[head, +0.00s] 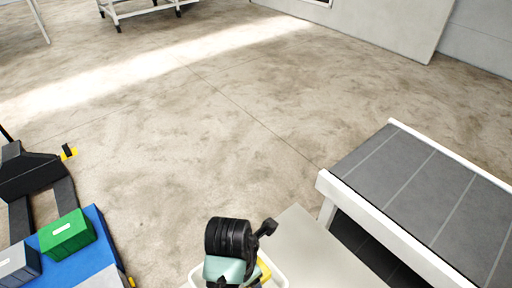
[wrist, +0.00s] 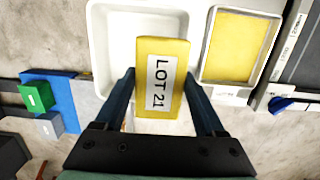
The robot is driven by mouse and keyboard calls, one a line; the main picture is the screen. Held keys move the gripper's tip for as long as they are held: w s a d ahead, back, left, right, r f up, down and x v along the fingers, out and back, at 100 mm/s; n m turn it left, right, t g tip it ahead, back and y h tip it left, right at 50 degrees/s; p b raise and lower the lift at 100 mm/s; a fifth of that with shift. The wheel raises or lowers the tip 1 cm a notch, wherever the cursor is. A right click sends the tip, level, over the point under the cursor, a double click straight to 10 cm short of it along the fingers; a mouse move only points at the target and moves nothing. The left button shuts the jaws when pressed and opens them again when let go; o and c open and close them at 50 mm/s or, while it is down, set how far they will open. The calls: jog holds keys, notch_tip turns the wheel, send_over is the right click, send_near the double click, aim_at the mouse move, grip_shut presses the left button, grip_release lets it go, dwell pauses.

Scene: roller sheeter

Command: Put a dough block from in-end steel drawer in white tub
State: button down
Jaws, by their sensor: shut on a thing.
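My gripper (wrist: 161,82) is shut on a yellow dough block (wrist: 174,50) with a white label reading LOT 21. A finger lies on each side of the block. The white tub (wrist: 107,55) is behind the block in the wrist view, and the block covers part of its inside. I cannot tell the gap between block and tub. In the head view, my gripper hides most of the tub; its rim (head: 193,274) shows at the bottom, with a bit of yellow (head: 264,269) beside the gripper. I cannot make out the steel drawer for certain.
A pale-rimmed container with a yellow filling (wrist: 236,48) stands right of the tub. A blue handle (wrist: 287,104) is at the far right. The grey-topped roller machine (head: 420,190) stands right. Green (head: 67,234) and grey boxes sit on a blue platform at lower left. Open floor lies beyond.

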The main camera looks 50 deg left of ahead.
jog(key=shift+s+f, duration=0.25)
jog(key=shift+f, duration=0.15)
notch_tip(320, 180, down, 14)
jog(key=b, duration=0.5)
jog(key=shift+w+r, duration=0.1)
jog(key=shift+r, duration=0.05)
grip_release()
jog(key=r, duration=0.4)
jog(key=s+r, duration=0.1)
jog(key=r, duration=0.3)
jog(key=r+b, duration=0.1)
jog(key=r, duration=0.3)
jog(key=shift+s, duration=0.2)
jog(key=shift+s+r+p, duration=0.15)
jog(key=shift+r+p, duration=0.35)
jog(key=shift+p, duration=0.15)
